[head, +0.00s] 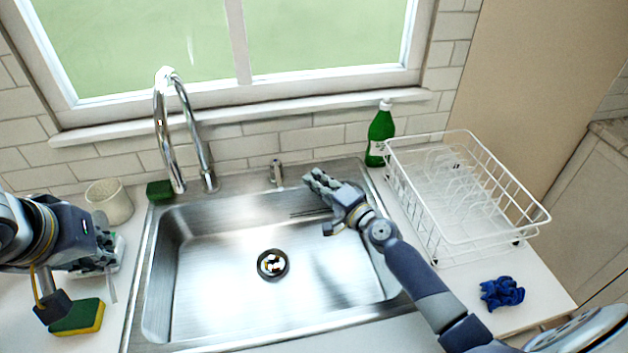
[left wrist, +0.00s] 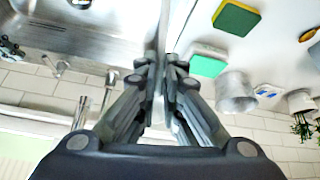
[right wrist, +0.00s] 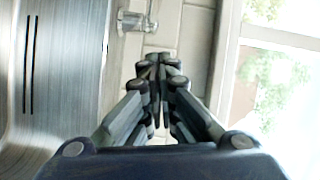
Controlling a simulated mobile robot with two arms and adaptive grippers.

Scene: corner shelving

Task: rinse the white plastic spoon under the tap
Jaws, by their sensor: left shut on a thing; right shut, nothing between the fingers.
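The white plastic spoon (left wrist: 163,40) is a thin pale strip between the fingertips of my left gripper (left wrist: 161,72) in the left wrist view. In the head view my left gripper (head: 104,240) is over the counter left of the sink, shut on the spoon, whose thin end (head: 113,289) points down below it. The rest of the spoon is hidden by the fingers. The chrome tap (head: 165,125) arches up behind the sink (head: 200,300), right of my left gripper. No water shows from it. My right gripper (head: 314,180) is shut and empty over the sink's back right part.
A green-yellow sponge (head: 78,317), a green-white sponge (left wrist: 207,62) and a pale cup (head: 109,202) are on the left counter. A green block (head: 160,190) sits by the tap. A green bottle (head: 381,135), white dish rack (head: 450,264) and blue cloth (head: 502,293) are on the right.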

